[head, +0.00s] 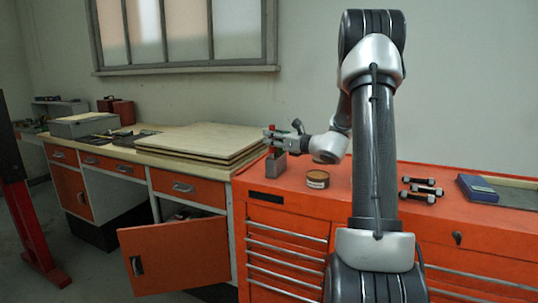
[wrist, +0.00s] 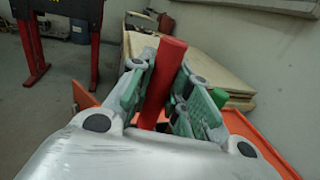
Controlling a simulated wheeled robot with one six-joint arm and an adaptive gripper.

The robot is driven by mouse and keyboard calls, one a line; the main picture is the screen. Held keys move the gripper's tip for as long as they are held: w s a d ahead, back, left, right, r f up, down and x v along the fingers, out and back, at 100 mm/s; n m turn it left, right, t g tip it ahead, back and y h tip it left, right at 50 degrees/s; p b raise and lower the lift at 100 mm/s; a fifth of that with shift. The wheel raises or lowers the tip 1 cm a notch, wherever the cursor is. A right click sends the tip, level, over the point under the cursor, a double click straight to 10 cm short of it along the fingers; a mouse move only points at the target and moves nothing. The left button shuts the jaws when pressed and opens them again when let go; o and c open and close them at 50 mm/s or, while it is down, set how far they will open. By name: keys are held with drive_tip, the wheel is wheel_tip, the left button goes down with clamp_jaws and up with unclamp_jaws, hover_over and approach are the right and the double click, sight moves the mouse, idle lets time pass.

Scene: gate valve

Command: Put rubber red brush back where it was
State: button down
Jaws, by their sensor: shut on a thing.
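My gripper (head: 284,138) is shut on the rubber red brush (wrist: 163,82). In the wrist view the red handle stands between the green finger pads, tilted a little. In the head view my gripper is above a small grey holder (head: 276,166) at the left end of the orange cabinet top. The brush shows there only as small bits of red around the fingers. Whether its lower end is inside the holder or just above it, I cannot tell.
A round tin (head: 317,180) stands right of the holder. Stacked wooden boards (head: 190,143) lie on the bench to the left. Small dumbbell-shaped parts (head: 422,188) and a blue box (head: 477,188) are farther right. An orange cabinet door (head: 175,256) hangs open below the bench.

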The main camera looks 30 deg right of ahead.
sight(273, 152)
drive_tip(key=shift+d+f, duration=0.1)
drive_tip(key=shift+f, duration=2.1)
drive_tip(key=c, duration=1.6)
unclamp_jaws()
drive_tip(key=shift+f, duration=0.15)
